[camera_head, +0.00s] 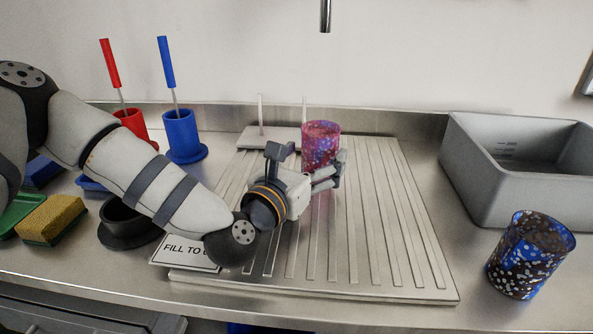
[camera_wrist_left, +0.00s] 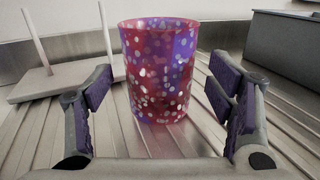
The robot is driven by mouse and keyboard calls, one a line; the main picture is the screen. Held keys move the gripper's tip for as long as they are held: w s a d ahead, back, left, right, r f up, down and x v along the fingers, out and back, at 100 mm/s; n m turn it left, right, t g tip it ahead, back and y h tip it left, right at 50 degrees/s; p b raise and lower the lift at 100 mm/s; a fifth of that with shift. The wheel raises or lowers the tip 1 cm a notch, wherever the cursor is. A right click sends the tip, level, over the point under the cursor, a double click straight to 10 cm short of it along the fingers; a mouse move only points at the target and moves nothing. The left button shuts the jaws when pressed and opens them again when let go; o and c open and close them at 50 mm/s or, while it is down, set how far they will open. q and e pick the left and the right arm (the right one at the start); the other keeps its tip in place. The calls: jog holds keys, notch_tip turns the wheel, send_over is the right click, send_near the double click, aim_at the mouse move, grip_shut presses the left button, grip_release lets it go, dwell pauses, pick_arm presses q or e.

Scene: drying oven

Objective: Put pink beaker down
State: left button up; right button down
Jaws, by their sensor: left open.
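The pink beaker (camera_head: 321,143) is speckled pink, red and purple. It stands upright on the ribbed drying board (camera_head: 375,230), near the board's back edge. In the left wrist view the beaker (camera_wrist_left: 159,70) is between and beyond the two fingers, with a gap on each side. My left gripper (camera_head: 318,168) is open, just in front of the beaker; in the left wrist view its fingers (camera_wrist_left: 160,100) are spread wide. The beaker's lower part is partly hidden by the gripper in the head view. My right gripper is not in view.
A white base with pegs (camera_head: 262,138) is behind left of the beaker. A grey basin (camera_head: 520,165) and a blue-brown speckled beaker (camera_head: 531,255) are at right. Red (camera_head: 130,122) and blue (camera_head: 182,135) brush holders, a black bowl (camera_head: 128,225) and a sponge (camera_head: 52,220) are at left.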

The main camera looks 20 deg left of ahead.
pick_arm(q)
jog(key=s, duration=0.3)
jog(key=s+a, duration=0.1)
jog(key=s, duration=0.6)
jog(key=shift+s+a, duration=0.15)
jog(key=shift+f, duration=0.1)
